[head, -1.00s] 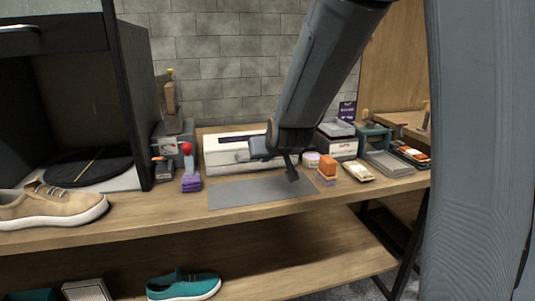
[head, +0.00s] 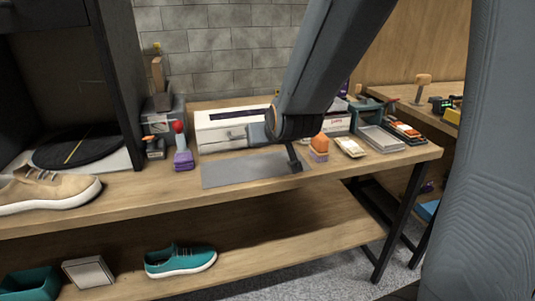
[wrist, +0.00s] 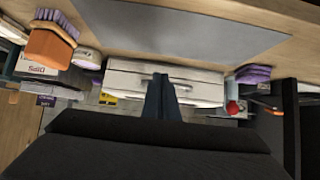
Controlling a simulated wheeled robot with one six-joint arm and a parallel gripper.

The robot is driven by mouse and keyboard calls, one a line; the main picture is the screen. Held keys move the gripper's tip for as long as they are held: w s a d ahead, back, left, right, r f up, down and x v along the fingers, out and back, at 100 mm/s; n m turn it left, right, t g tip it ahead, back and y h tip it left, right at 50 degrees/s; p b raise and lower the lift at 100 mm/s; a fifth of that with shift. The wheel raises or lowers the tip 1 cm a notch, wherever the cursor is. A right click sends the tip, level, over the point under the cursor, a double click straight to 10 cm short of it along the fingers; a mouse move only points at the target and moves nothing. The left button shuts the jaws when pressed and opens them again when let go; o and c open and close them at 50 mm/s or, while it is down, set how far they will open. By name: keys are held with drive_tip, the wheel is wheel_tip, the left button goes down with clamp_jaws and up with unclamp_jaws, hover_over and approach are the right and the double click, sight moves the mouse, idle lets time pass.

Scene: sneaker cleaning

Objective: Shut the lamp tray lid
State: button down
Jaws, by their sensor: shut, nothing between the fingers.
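A white box (head: 222,133) with a dark strip on top and a handle on its front stands at the back of the bench, against the brick wall. It looks like the lamp tray unit; I cannot tell whether its lid is open or shut. It also shows in the wrist view (wrist: 125,78), with a long handle bar across its face. My gripper (head: 294,163) points down over the right end of the grey mat, in front of the box. In the wrist view my shut, empty fingers (wrist: 160,90) overlap the box's face. My arm hides the box's right end.
A grey mat (head: 235,170) lies in front of the box. A red-topped tool on a purple block (head: 183,158) stands left; an orange brush (head: 319,145) stands right. A tan sneaker (head: 45,190) is at far left; a teal sneaker (head: 180,261) is on the lower shelf.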

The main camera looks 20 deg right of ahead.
drive_tip(key=shift+s+f, duration=0.45)
drive_tip(key=shift+s, duration=0.35)
drive_tip(key=shift+r+p, duration=0.15)
drive_tip(key=shift+p, duration=1.45)
drive_tip(key=shift+s+f+p, duration=0.2)
drive_tip(key=shift+s+p, duration=0.05)
drive_tip(key=shift+p, duration=0.75)
drive_tip(key=s+p, duration=0.1)
drive_tip(key=p, duration=0.2)
drive_tip(key=shift+f+p, duration=0.3)
drive_tip(key=shift+p, duration=0.05)
drive_tip(key=shift+s, duration=0.1)
drive_tip(key=shift+f, duration=0.1)
